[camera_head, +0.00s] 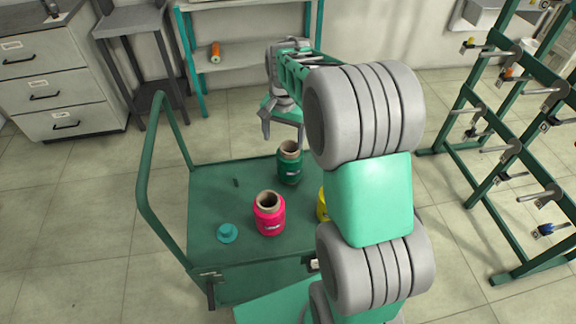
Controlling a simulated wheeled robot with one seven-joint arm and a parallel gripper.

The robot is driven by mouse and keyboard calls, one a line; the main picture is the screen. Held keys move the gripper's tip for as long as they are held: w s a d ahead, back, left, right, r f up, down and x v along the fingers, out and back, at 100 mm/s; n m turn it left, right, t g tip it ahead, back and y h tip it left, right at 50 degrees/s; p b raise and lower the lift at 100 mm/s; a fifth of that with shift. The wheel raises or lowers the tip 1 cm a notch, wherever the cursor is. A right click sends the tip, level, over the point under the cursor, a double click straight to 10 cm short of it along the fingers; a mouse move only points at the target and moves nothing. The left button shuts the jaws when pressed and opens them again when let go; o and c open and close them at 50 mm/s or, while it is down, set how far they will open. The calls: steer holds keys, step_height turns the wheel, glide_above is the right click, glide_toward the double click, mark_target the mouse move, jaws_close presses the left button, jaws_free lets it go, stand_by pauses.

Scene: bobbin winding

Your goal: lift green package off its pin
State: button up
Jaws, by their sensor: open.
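The green package (289,168) stands upright on the back part of the green cart (207,262), a dark spool with a pale tube opening at its top. I cannot see a pin inside it. My gripper (284,138) is open above and behind the green package, its fingers pointing down. It looks empty and apart from the package, though the exact gap is hard to tell. My arm crosses the right side of the picture and hides part of the cart.
A pink package (269,214) stands in front of the green one, and a yellow package (322,206) is partly hidden behind my arm. A teal peg base (227,233) sits at left. The cart's handle rail (147,190) rises at left. A green rack (500,150) stands at right.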

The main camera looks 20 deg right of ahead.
mark_target(290, 160)
steer(key=o, duration=0.4)
steer(key=w+d+f+m, duration=0.1)
steer(key=f, duration=0.2)
steer(key=w+d+f+m, duration=0.1)
steer(key=w+d+f, duration=0.1)
steer(key=f, duration=0.1)
steer(key=w+d+f+m, duration=0.1)
steer(key=w+f, duration=0.1)
steer(key=f, duration=0.1)
steer(key=shift+w+d+g, duration=0.1)
steer(key=shift+d+g, duration=0.05)
steer(key=shift+g, duration=0.25)
steer(key=f, duration=0.7)
steer(key=shift+w+d+f, duration=0.15)
steer(key=shift+w+f, duration=0.2)
steer(key=shift+w, duration=0.05)
steer(key=c, duration=1.6)
